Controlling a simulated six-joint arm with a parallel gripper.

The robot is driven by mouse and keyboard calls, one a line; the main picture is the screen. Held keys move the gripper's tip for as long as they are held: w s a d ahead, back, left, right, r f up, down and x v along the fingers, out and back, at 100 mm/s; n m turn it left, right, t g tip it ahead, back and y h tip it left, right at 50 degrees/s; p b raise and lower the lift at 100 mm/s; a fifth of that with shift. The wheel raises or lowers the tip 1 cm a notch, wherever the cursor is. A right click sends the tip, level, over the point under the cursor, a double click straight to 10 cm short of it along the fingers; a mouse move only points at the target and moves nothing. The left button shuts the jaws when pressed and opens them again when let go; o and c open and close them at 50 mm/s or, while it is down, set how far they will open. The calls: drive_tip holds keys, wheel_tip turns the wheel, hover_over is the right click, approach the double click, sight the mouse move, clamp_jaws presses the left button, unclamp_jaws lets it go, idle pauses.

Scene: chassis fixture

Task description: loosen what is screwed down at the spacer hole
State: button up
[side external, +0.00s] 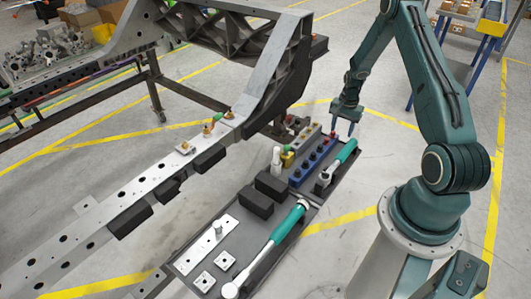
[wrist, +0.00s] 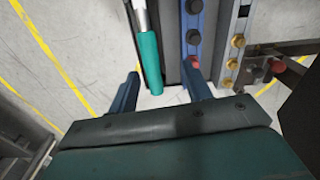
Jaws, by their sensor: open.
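My gripper (side external: 344,126) is open and empty above the far end of the tool tray (side external: 190,262). In the wrist view, its two fingers (wrist: 164,90) lie on either side of the teal handle (wrist: 149,62) of a short wrench. That wrench (side external: 346,152) lies in the tray below the gripper, and I see no contact. On the chassis rail (side external: 150,168), a small square plate (side external: 185,148) has a fastener standing on it. Brass-coloured fittings (side external: 207,130) with red and green parts stand farther along the rail. I cannot tell which of these positions is the spacer hole.
A long teal-handled wrench (side external: 268,245) lies along the tray. A blue rack (side external: 305,172) with dark pieces stands beside the short wrench, and a grey rack with brass pieces stands beyond it. Black blocks (side external: 256,203) and a white bottle (side external: 277,160) are nearby. Open floor lies right of the tray.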

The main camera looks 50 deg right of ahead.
drive_tip(key=m, duration=0.1)
hover_over(343, 153)
wheel_tip(343, 153, down, 5)
drive_tip(key=shift+r, duration=0.15)
drive_tip(key=shift+f, duration=5)
clamp_jaws()
drive_tip(key=shift+r, duration=0.2)
